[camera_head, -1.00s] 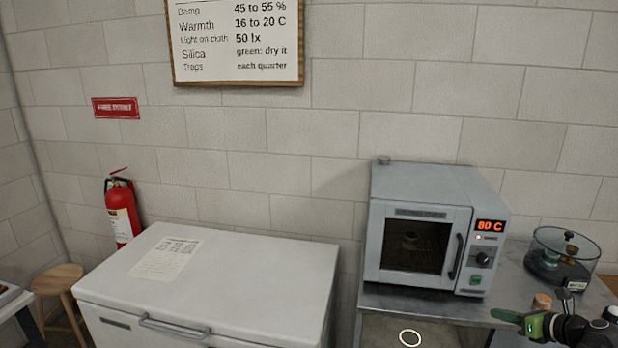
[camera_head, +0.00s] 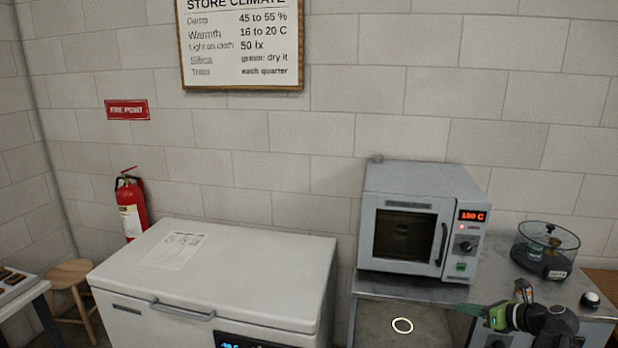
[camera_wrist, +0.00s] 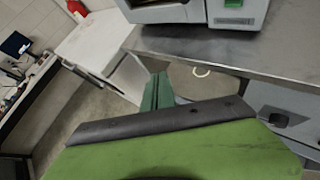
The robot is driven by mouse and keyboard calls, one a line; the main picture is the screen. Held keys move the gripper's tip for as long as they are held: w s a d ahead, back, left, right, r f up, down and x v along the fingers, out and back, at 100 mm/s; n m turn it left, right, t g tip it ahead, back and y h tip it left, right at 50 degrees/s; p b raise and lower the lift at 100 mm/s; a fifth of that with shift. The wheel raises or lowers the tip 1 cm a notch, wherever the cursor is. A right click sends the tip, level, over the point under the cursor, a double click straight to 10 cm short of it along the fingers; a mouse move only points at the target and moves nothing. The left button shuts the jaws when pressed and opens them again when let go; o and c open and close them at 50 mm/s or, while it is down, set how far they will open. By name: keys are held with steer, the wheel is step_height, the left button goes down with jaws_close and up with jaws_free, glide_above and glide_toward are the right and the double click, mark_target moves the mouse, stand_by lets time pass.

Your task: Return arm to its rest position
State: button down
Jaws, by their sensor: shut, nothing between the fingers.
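My gripper (camera_head: 466,308) is at the lower right of the head view, in front of the steel bench and below the oven. Its green fingers point left and are shut with nothing between them. In the wrist view my gripper (camera_wrist: 158,92) shows its closed fingertips over the floor beside the bench edge. My dark arm runs from the gripper to the lower right corner of the head view. The oven (camera_head: 408,205) stands on the bench with its door shut and its red display reading about 100 C.
The steel bench (camera_head: 385,287) carries a round glass vessel (camera_head: 546,245) at the right. A white chest freezer (camera_head: 262,262) stands left, lid down. A stool (camera_head: 70,272), a fire extinguisher (camera_head: 130,208) and a table (camera_head: 22,290) are farther left. A gap separates freezer and bench.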

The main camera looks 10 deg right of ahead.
steer(key=w+a+f+n+g+y, duration=0.15)
steer(key=w+a, duration=0.25)
steer(key=a, duration=0.4)
steer(key=w+a+n+g+y, duration=0.1)
steer(key=w+a+n, duration=0.15)
steer(key=a, duration=0.55)
steer(key=a+f+n+g, duration=0.2)
steer(key=a+f+n, duration=0.15)
steer(key=a, duration=0.65)
steer(key=a+f+n+g, duration=0.2)
steer(key=a+n+g, duration=0.15)
steer(key=a, duration=0.75)
steer(key=s+a+f+n+g+h, duration=0.2)
steer(key=s+a+f+n+h, duration=0.25)
steer(key=a+n, duration=0.5)
steer(key=s+d+f+n+g+h, duration=0.1)
steer(key=s+d+n+h, duration=0.2)
steer(key=d+n, duration=0.4)
steer(key=n, duration=0.6)
steer(key=shift+s+d, duration=0.25)
